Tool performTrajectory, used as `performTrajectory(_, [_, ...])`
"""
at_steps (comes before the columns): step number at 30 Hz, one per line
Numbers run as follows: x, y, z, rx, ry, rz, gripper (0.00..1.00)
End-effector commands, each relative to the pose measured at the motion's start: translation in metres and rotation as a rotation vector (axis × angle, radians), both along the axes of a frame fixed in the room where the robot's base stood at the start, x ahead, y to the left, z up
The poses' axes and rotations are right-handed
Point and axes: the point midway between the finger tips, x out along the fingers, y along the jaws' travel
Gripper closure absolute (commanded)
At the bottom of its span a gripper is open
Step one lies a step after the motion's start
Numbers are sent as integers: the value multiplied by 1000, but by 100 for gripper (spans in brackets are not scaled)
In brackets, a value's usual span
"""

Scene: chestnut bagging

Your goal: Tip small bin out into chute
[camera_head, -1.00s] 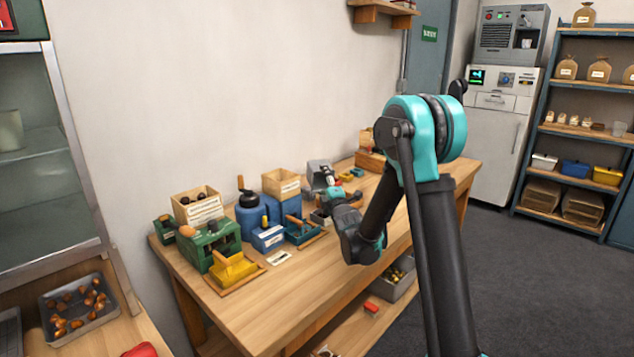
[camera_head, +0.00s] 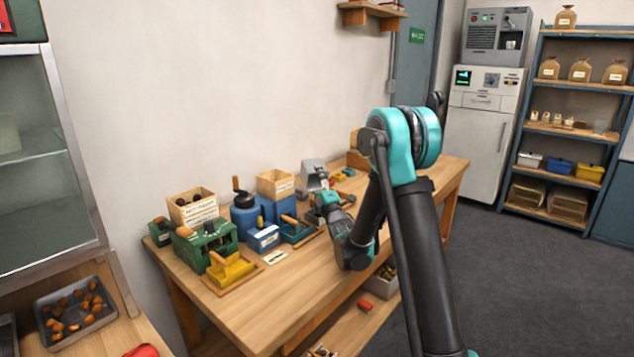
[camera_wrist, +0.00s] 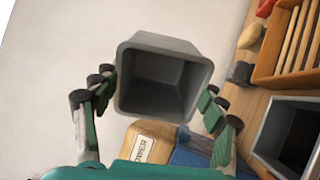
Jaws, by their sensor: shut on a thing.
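The small bin (camera_wrist: 158,80) is a grey, square-mouthed container held between the two fingers of my gripper (camera_wrist: 160,100), its open mouth facing the wrist camera. Its inside is dark and I see no chestnuts in it. In the head view the bin (camera_head: 314,173) is a small grey shape above the back of the wooden table, just beyond my gripper (camera_head: 324,192). A grey-rimmed dark opening (camera_wrist: 262,140) lies at the lower right of the wrist view, apart from the bin. I cannot tell whether it is the chute.
The wooden table (camera_head: 255,308) has a clear front. A slatted wooden rack (camera_wrist: 268,75) is right of the bin. A tray of chestnuts (camera_head: 50,340) stands far left.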

Motion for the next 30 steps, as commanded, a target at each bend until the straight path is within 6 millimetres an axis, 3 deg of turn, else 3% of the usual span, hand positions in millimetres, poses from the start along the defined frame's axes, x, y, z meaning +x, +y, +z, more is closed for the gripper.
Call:
performTrajectory(10, [-4, -1, 4, 0, 0, 0, 84])
performTrajectory(30, [-57, -12, 68, 1, 0, 0, 84])
